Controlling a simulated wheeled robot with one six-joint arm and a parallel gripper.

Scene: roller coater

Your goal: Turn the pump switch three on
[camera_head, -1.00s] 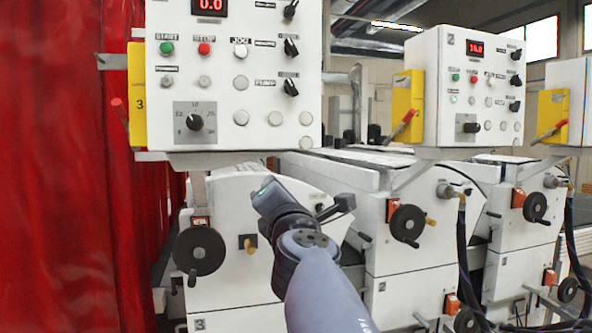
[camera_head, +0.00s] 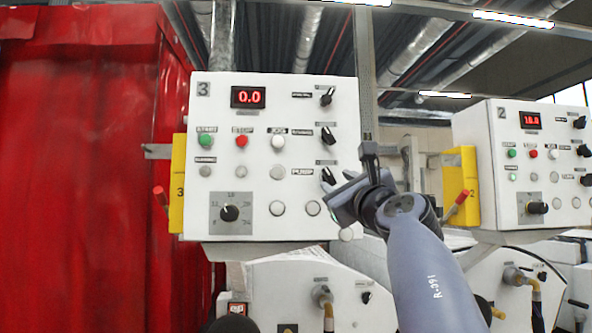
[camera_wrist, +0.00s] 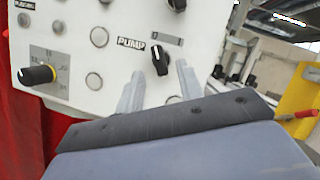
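The panel marked 3 (camera_head: 265,100) faces me in the head view, its display reading 0.0. The black pump switch (camera_head: 327,176) is a rotary knob at its right side, beside the PUMP label; in the wrist view the pump switch (camera_wrist: 160,60) shows whole, tilted a little. My gripper (camera_head: 338,190) is just in front of the panel's lower right, partly covering the area by the knob. In the wrist view my gripper (camera_wrist: 160,78) is open, with one finger on either side below the knob. Nothing is held, and I cannot tell whether the fingers touch the panel.
Two other black knobs, including the upper one (camera_head: 327,97), sit above the pump switch. A dial (camera_head: 230,213) and several buttons lie to the left. Panel 2 (camera_head: 525,140) stands at the right. A red curtain (camera_head: 85,180) hangs at the left.

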